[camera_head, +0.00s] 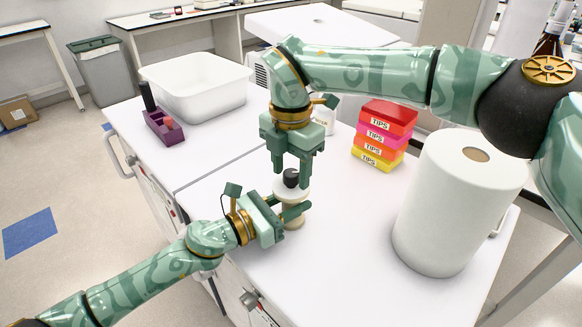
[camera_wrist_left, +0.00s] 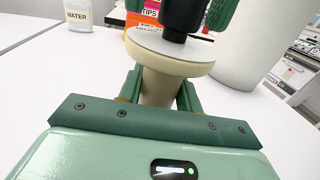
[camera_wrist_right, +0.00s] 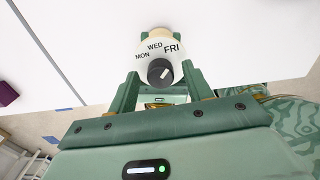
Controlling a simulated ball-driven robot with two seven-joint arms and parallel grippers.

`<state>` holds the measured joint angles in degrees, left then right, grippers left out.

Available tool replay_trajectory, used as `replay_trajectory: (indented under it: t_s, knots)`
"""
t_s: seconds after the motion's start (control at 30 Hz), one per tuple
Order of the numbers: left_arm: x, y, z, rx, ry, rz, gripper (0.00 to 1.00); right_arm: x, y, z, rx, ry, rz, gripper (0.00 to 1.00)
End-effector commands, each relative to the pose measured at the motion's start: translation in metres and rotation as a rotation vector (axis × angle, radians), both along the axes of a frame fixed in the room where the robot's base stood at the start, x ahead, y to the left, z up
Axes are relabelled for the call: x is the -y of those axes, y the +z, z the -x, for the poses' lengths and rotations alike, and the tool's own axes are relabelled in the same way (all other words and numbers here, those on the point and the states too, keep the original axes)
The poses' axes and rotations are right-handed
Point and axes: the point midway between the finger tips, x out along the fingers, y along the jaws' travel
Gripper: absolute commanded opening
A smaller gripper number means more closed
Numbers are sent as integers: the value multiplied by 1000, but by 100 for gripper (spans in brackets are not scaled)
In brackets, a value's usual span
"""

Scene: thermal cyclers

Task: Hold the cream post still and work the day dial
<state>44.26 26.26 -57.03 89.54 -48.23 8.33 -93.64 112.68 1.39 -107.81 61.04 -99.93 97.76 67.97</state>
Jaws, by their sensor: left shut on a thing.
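The cream post (camera_head: 293,219) stands upright on the white bench, with a wide pale dial face on top. My left gripper (camera_head: 297,205) is shut on the post below the dial; in the left wrist view its fingers flank the cream stem (camera_wrist_left: 157,88). A round black knob (camera_head: 291,178) sits on the dial face (camera_wrist_right: 165,50), which reads MON, WED and FRI in the right wrist view. The knob's white mark points up and right, roughly toward FRI. My right gripper (camera_head: 291,181) comes from above, open, its fingertips on either side of the knob (camera_wrist_right: 160,73) with gaps showing.
A paper roll (camera_head: 455,205) stands to the right. Stacked TIPS boxes (camera_head: 378,135) and a WATER bottle (camera_wrist_left: 78,14) are behind the post. A white tub (camera_head: 195,88) and a purple rack (camera_head: 164,127) are at the back left. The bench left of the post is clear.

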Motion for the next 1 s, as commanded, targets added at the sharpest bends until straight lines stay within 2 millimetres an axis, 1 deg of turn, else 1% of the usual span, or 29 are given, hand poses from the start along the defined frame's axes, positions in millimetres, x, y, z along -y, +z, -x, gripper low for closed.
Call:
replay_trajectory:
  t_s: [0.27, 0.37, 0.47, 0.7, 0.8, 0.9, 1.0]
  knots:
    - [0, -1, 0, -1, -1, 0, 8, 0, 0, 0, -1, 1, 1, 50]
    - [0, -1, 0, -1, -1, 0, 8, 0, 9, -1, 2, 1, 1, 50]
    - [0, -1, 0, -1, -1, 0, 8, 0, 26, -1, 4, 1, 1, 50]
    - [0, 0, 0, -1, 0, 0, 8, 0, 83, -1, 4, -1, 1, 50]
    - [0, 0, 0, -1, 0, 0, 8, 0, 101, -1, 3, -1, 1, 50]
    - [0, 0, 0, -1, 0, 1, 8, 0, 113, -1, 1, -1, 1, 50]
    - [0, 0, 0, -1, 0, 1, 8, 0, 119, -1, -1, 1, 1, 50]
